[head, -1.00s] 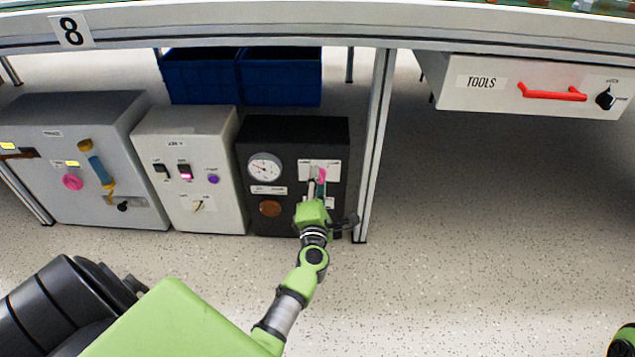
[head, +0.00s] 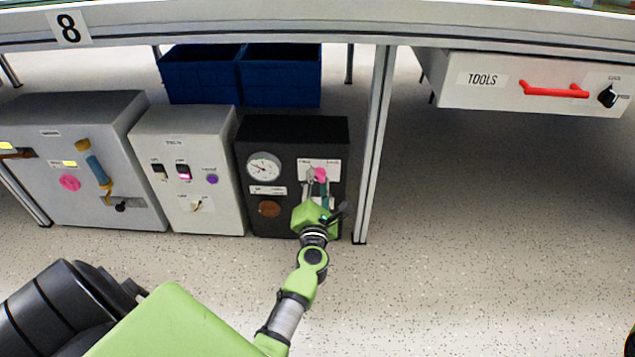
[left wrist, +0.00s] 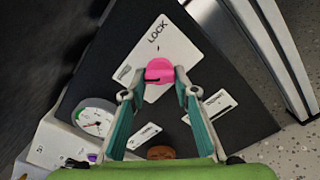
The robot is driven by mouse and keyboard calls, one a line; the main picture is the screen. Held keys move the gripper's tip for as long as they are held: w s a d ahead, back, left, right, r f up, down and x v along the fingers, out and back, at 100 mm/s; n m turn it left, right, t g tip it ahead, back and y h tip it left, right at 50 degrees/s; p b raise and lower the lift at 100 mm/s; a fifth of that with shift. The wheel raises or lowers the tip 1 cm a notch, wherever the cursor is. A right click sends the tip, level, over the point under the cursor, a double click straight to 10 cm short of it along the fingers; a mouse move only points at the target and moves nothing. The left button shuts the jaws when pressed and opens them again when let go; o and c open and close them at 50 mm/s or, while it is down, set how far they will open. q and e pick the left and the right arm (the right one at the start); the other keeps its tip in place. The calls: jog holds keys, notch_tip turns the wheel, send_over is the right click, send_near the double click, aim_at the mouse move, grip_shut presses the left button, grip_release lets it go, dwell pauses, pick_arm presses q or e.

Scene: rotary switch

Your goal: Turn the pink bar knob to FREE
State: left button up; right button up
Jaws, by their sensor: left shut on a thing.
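The pink bar knob (head: 320,174) sits on a white label plate (head: 305,164) on the front of a black box. In the left wrist view the knob (left wrist: 160,71) lies between the fingertips of my left gripper (left wrist: 158,84), which is shut on it. In the head view my left gripper (head: 318,186) reaches up to the knob from below and partly covers the panel. LOCK reads clearly on the plate in the left wrist view; the small word on its other side is too small to read. The knob's exact pointing direction is hard to tell. My right gripper is not in view.
The black box (head: 290,128) also carries a dial gauge (head: 263,167) and a brown round knob (head: 269,209). A light switch box (head: 185,122) stands to its left and a table leg (head: 372,150) close to its right. Blue bins (head: 240,75) are behind. Floor in front is open.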

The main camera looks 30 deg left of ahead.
pick_arm(q)
jog(key=shift+f, duration=0.1)
jog(key=o, duration=1.1)
